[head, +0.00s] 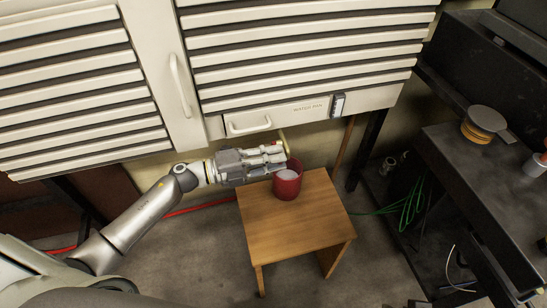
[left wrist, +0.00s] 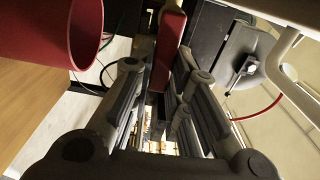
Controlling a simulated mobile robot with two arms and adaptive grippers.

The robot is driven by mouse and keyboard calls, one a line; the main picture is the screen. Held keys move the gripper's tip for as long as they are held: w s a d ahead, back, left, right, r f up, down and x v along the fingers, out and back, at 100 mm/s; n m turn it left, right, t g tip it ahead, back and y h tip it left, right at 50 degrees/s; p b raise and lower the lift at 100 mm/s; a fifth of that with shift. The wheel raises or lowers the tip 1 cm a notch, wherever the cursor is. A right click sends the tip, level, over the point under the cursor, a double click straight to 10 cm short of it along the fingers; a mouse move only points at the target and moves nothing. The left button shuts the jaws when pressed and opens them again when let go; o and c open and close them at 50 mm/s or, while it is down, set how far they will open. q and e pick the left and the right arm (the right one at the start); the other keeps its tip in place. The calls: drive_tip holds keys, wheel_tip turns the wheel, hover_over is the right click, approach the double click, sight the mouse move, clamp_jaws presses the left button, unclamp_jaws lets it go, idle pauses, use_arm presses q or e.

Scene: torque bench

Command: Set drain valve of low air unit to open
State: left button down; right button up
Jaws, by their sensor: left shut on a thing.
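The low air unit (head: 207,105) is a cream louvred cabinet with a drawer marked as a water pan (head: 290,112) at its lower edge. A red lever (left wrist: 168,45), which looks like the drain valve handle, lies between my left gripper's fingers in the left wrist view. In the head view the fingers mostly hide it, below the drawer. My left gripper (head: 280,157) is shut on that lever, just beside and above the red cup. I cannot tell from the lever whether the valve is open. My right gripper is not in view.
A dark bench (head: 455,150) stands at right. Red and green hoses lie on the floor.

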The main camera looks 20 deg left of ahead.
use_arm(q)
drive_tip(key=c, duration=1.4)
unclamp_jaws()
drive_tip(key=shift+a, duration=0.1)
drive_tip(key=v, duration=1.2)
drive_tip(key=shift+s, duration=0.1)
